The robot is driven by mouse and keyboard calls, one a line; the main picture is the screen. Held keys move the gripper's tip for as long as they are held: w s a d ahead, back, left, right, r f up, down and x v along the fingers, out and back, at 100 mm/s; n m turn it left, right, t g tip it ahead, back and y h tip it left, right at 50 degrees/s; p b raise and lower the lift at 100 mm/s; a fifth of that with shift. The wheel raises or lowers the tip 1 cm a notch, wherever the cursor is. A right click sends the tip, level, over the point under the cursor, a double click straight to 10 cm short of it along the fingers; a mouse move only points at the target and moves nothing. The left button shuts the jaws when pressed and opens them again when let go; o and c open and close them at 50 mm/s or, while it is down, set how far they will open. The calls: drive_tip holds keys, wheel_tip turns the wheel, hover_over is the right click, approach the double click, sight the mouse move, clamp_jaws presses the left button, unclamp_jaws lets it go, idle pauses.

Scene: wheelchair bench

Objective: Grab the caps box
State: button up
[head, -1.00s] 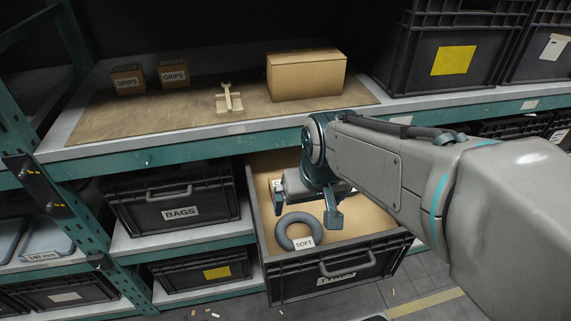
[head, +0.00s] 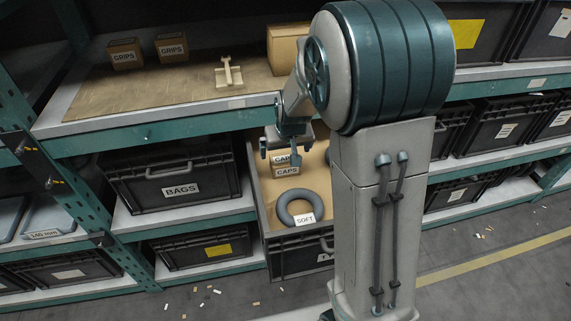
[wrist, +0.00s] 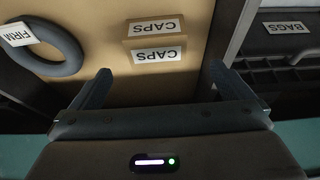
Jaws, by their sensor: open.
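The caps box is a small cardboard box (head: 288,171) with white CAPS labels, inside the pulled-out drawer bin (head: 253,195) under the shelf. In the wrist view the box (wrist: 156,41) lies just beyond the fingertips, roughly centred between them. Two CAPS labels show; I cannot tell if they belong to one box or two. My gripper (head: 281,152) is open and empty, above the back part of the bin. In the wrist view its fingers (wrist: 160,73) are spread wider than the box. In the head view a finger partly covers the box.
A grey ring labelled SOFT (head: 301,208) lies in front of the box. A ring labelled FIRM (wrist: 62,62) shows in the wrist view. The BAGS bin (head: 170,190) stands left of the drawer. The shelf edge (head: 190,123) is close to my gripper. My arm hides the drawer's right side.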

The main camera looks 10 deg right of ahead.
sight(285, 159)
drive_tip(key=shift+d+p+x, duration=0.15)
drive_tip(key=shift+x, duration=1.95)
drive_tip(key=shift+d+p+x, duration=0.15)
drive_tip(key=shift+x, duration=1.9)
drive_tip(key=shift+w+r, duration=0.1)
drive_tip(key=shift+w, duration=0.05)
drive_tip(key=c, duration=1.1)
